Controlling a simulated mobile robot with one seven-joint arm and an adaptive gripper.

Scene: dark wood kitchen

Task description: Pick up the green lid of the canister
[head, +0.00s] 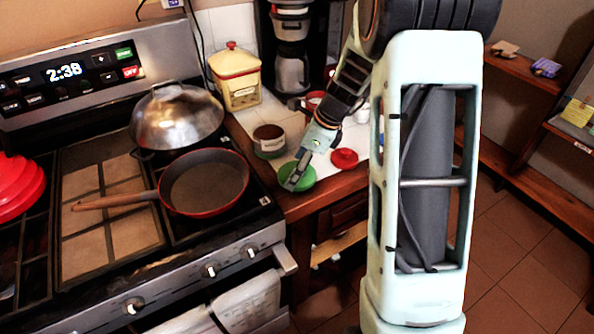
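A red lid (344,158) lies right of my gripper. A yellow canister with a red lid (236,80) and a coffee maker (291,60) stand behind. A red pan (205,183) and a domed metal cover (177,117) are on the stove at left.

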